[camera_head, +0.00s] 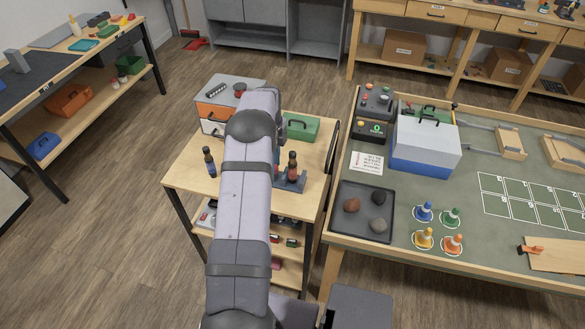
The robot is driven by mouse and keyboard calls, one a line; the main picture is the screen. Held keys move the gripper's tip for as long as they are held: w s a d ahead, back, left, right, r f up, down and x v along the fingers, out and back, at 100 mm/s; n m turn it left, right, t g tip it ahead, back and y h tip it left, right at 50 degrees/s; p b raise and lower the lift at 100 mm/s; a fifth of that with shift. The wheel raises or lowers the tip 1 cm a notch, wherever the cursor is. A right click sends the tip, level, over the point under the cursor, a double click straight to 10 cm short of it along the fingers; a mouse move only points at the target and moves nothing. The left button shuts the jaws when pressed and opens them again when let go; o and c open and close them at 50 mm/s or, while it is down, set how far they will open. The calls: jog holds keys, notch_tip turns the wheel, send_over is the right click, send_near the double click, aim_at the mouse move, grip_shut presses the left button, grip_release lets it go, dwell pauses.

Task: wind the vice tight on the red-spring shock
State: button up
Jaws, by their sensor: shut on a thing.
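A small upright shock with a dark top and reddish coils (292,166) stands at the right side of the small wooden cart top. Its lower end is at a grey vice (290,184), partly hidden by my arm. The vice's handle cannot be made out, nor how close the jaws are to the shock. My arm rises across the middle of the view, and my gripper is hidden behind it. A second upright shock, dark with a blue part (209,161), stands on the left of the cart top.
On the cart top (185,179), a grey-topped drawer box (210,110) and a green case (301,127) stand at the back. The green-topped bench (390,250) is close on the right, with a tray of rocks (346,222) and small cones. Open floor lies left.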

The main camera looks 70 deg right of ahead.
jog(key=shift+m, duration=0.9)
jog(key=shift+m, duration=1.5)
jog(key=shift+m, duration=1.5)
jog(key=o, duration=1.1)
jog(key=shift+o, duration=0.2)
jog(key=shift+r, duration=0.2)
